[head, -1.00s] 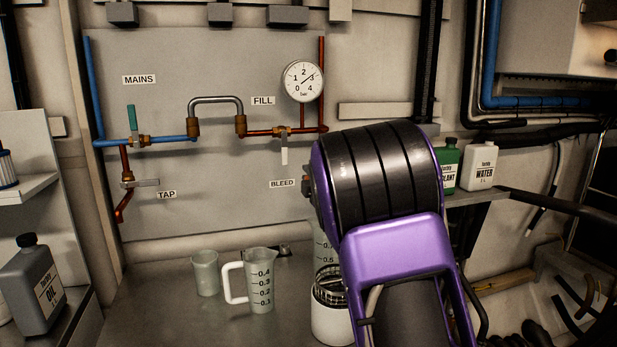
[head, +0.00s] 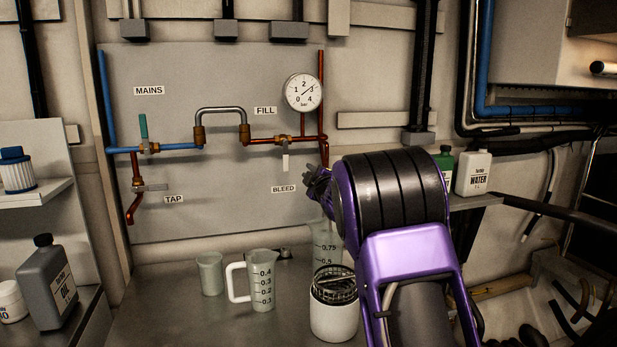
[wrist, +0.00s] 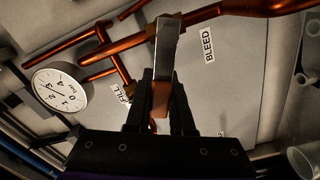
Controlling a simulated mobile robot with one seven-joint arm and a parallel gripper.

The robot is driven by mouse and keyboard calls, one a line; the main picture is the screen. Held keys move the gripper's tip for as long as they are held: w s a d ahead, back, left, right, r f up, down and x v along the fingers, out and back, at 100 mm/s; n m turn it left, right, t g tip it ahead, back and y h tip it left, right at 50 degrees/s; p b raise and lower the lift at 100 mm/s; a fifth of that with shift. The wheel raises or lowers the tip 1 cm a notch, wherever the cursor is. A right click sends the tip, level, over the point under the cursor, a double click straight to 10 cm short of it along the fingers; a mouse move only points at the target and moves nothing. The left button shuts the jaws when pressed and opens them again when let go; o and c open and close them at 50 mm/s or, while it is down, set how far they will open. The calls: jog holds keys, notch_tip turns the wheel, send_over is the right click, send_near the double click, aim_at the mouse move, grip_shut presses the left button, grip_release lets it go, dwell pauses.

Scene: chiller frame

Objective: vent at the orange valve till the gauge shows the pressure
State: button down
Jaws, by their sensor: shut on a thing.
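The orange valve's lever (wrist: 160,100) shows in the wrist view between my fingers, with a pale grey piece beyond them. My gripper (wrist: 162,82) is shut on this orange part, beside the BLEED label (wrist: 209,43). In the head view my gripper (head: 318,186) is at the lower end of the right copper pipe, right of the BLEED label (head: 284,189); the valve is hidden behind it. The round white gauge (head: 304,92) has its needle just short of 3. The gauge also shows in the wrist view (wrist: 60,90).
The FILL valve's pale lever (head: 285,162) hangs above the BLEED label. A measuring jug (head: 262,282), a cup (head: 210,273) and a white pot (head: 333,318) stand on the bench below. A taller graduated container (head: 326,243) stands partly behind my arm.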

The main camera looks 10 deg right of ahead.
jog(key=shift+d+r+m, duration=0.15)
jog(key=shift+m, duration=0.25)
jog(key=c, duration=0.8)
grip_release()
jog(key=s, duration=0.5)
jog(key=s+d, duration=0.1)
jog(key=s, duration=0.5)
jog(key=s+d+b, duration=0.1)
jog(key=s, duration=0.5)
jog(key=shift+s, duration=0.2)
dwell(0.5)
